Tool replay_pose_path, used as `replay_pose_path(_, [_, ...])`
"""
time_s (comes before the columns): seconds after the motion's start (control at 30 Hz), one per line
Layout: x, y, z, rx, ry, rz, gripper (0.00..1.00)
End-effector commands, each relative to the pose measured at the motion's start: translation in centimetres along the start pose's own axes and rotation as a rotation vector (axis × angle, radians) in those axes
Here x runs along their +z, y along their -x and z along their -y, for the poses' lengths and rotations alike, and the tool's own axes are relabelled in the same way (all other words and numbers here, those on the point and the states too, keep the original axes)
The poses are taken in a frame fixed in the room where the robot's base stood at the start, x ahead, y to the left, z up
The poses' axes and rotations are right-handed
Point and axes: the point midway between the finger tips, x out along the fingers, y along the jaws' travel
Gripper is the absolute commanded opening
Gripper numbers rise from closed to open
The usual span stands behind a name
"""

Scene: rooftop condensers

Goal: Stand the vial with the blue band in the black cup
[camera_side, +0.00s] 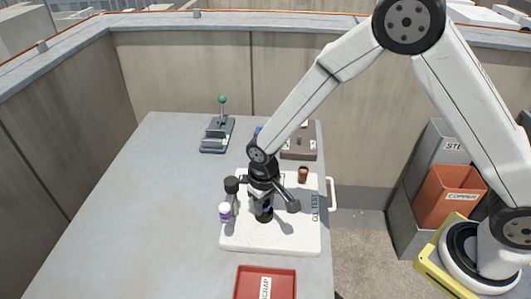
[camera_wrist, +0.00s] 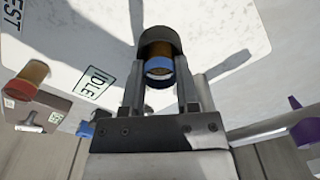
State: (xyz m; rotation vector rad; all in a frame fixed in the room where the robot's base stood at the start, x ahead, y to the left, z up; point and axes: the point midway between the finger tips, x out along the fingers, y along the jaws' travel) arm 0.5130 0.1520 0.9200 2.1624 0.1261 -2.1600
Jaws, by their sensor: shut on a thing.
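The vial with the blue band (camera_wrist: 158,68) is amber and sits between the two fingers of my gripper (camera_wrist: 160,88) in the wrist view. My gripper (camera_side: 263,203) is shut on it and points down over the white board in the side view. The black cup (camera_wrist: 160,36) is right at the vial, and its dark wall curves around the vial's far side. The cup (camera_side: 264,216) stands on the board below my gripper in the side view. The vial's lower end appears to be inside the cup; whether it touches the bottom is hidden.
The white board (camera_side: 240,241) carries a purple-banded vial (camera_side: 225,212) at left and a brown vial (camera_side: 303,174) at back right. A red scrap tray (camera_side: 265,284) lies in front. A green-knobbed lever (camera_side: 222,101) and a brown box (camera_side: 299,150) stand behind. The table's left is clear.

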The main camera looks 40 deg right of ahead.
Motion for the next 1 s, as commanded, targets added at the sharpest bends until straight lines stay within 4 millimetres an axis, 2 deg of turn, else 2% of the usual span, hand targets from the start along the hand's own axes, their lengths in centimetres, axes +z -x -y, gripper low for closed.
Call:
replay_pose_path(0.03, [0.0,-0.1,0.0,0.000,0.000,0.000,0.00])
replay_pose_path(0.07, [0.0,-0.1,0.0,0.000,0.000,0.000,0.45])
replay_pose_path(0.1, [0.0,-0.1,0.0,0.000,0.000,0.000,0.58])
replay_pose_path(0.17, [0.0,0.0,0.0,0.000,0.000,0.000,0.77])
replay_pose_path(0.2, [0.0,0.0,0.0,0.000,0.000,0.000,0.80])
replay_pose_path(0.67, [0.0,0.5,0.0,0.000,0.000,0.000,0.80])
replay_pose_path(1.0, [-0.1,3.8,0.0,-0.001,0.000,-0.003,0.80])
